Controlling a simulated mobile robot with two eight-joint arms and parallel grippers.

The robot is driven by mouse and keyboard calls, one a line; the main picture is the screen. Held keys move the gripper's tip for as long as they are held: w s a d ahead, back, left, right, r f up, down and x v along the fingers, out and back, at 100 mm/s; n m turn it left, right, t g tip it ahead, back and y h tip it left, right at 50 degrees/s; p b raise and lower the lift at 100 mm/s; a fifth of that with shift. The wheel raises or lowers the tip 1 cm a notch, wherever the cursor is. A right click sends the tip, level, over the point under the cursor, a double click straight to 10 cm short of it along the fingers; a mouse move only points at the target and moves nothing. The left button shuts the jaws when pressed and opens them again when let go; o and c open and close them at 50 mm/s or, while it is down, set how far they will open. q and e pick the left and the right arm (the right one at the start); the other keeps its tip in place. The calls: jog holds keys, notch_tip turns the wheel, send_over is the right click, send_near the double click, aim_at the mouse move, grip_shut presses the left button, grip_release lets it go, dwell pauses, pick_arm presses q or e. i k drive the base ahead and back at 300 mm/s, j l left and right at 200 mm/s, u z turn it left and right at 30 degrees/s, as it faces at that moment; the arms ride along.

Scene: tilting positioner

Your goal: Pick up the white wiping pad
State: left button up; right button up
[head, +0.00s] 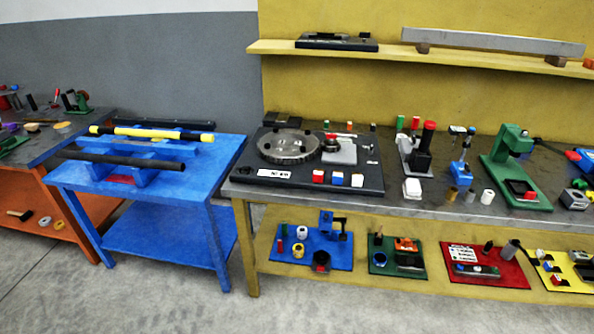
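A white block with rounded edges (412,188) lies on the grey bench top (440,205) near its front edge, just right of the black board; it looks like the white wiping pad. Smaller cubes, one red and white (318,176) and one blue and white (337,178), sit on the front of the black board (300,187). A white cube (357,181) sits beside them. Neither of my grippers shows in the head view.
A round metal disc (288,146) lies on the black board. A green press (505,165) stands farther right. A blue table (215,160) is at left.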

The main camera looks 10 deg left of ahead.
aim_at(411, 189)
jog(key=i+l, duration=0.2)
jog(key=i, duration=0.3)
jog(key=i+l, duration=0.2)
jog(key=i, duration=0.25)
jog(key=i+l, duration=0.2)
jog(key=i, duration=0.3)
jog(key=i+l, duration=0.2)
jog(key=i, duration=0.25)
jog(key=l+z, duration=0.05)
